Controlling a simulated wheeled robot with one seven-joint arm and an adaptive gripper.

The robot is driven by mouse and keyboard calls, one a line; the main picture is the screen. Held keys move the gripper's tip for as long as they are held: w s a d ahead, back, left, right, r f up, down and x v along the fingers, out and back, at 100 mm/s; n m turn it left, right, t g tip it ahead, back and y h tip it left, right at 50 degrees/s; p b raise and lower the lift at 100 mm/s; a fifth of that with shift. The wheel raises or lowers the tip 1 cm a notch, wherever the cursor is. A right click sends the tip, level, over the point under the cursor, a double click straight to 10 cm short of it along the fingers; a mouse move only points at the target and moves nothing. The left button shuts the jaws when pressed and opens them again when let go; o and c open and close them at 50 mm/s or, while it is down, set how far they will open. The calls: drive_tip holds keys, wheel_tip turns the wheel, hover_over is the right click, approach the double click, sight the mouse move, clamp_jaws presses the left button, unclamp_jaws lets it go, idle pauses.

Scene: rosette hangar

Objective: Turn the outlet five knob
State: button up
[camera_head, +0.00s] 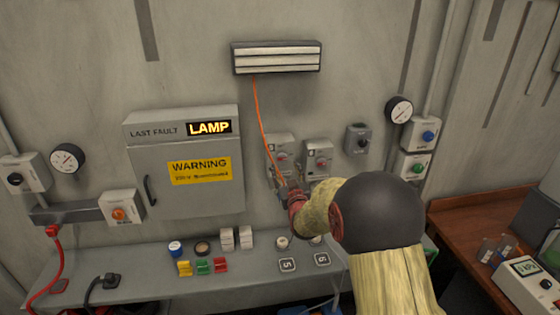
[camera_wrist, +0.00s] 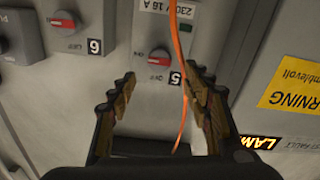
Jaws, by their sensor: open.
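Outlet five (camera_wrist: 170,25) is a grey wall box marked "5" in the wrist view, which sees it upside down. Its red knob (camera_wrist: 159,58) lies about crosswise over an "OFF" label. In the head view outlet five (camera_head: 279,142) and its knob (camera_head: 282,157) are on the wall, left of a like box. My gripper (camera_wrist: 160,82) is open and empty, its two fingers on either side of the line to the knob. The knob shows beyond the tips; contact is not visible. In the head view my gripper (camera_head: 286,187) is small and partly hidden at the box's lower edge.
An orange cable (camera_head: 263,125) hangs from a wall lamp (camera_head: 277,58) and passes close to the right finger in the wrist view. Outlet six (camera_head: 318,153) stands just right of five. A grey bench (camera_head: 140,275) with small items lies below; a warning cabinet (camera_head: 180,165) is left.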

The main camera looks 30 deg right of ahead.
sight(282, 158)
drive_tip(key=shift+p+x, duration=0.45)
drive_tip(key=shift+x, duration=3.1)
drive_tip(key=shift+f, duration=0.1)
drive_tip(key=c, duration=1.1)
drive_tip(key=shift+c, duration=0.2)
